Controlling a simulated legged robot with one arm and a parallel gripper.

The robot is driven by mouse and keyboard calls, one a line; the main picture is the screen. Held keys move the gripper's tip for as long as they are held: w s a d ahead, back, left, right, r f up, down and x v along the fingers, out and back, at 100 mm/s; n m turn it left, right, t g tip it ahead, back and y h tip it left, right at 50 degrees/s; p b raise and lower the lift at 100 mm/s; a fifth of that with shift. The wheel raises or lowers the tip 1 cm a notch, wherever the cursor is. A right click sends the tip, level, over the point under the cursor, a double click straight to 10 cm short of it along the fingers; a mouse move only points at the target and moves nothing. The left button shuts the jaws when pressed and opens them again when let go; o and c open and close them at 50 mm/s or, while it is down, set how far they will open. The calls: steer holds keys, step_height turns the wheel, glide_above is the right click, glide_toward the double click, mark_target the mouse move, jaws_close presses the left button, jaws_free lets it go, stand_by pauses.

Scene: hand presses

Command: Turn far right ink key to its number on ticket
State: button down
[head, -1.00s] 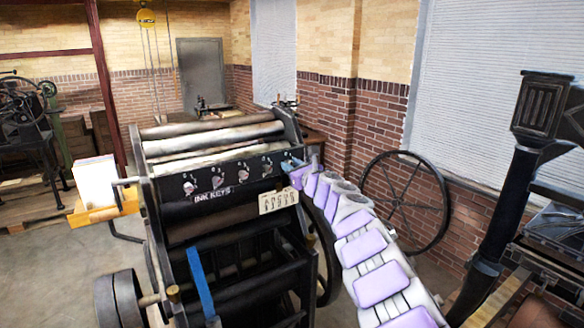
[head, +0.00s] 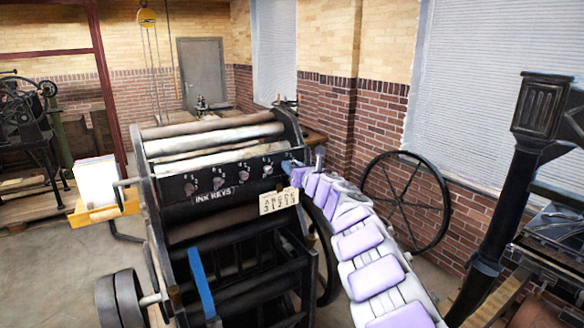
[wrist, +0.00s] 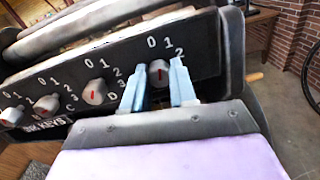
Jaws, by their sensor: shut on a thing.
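The far right ink key (wrist: 159,73) is a grey round knob on the black press panel, with the numbers 0, 1 and 2 showing around it. My gripper (wrist: 158,69) has its two pale blue fingers on either side of this key and is shut on it. The fingers hide part of the dial, and the key's exact setting is hard to tell. In the head view my gripper (head: 290,166) is at the right end of the key row. The cream ticket (head: 279,197) hangs below the row with letters over numbers, too small to read surely.
Several other ink keys with red marks, such as key D (wrist: 95,92), sit to the left along the panel. The rollers (head: 215,132) lie above. A black spoked wheel (head: 405,200) stands right of my arm, near the brick wall.

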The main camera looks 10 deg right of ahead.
steer(key=m+p, duration=0.8)
steer(key=m, duration=0.2)
steer(key=m+p, duration=0.8)
steer(key=m, duration=0.2)
steer(key=shift+g+y, duration=0.3)
steer(key=shift+y, duration=0.1)
steer(key=shift+f, duration=0.1)
steer(key=c, duration=1.3)
jaws_free()
steer(key=o, duration=0.4)
steer(key=shift+w+d, duration=0.1)
steer(key=shift+s+d, duration=0.1)
steer(key=shift+s, duration=0.15)
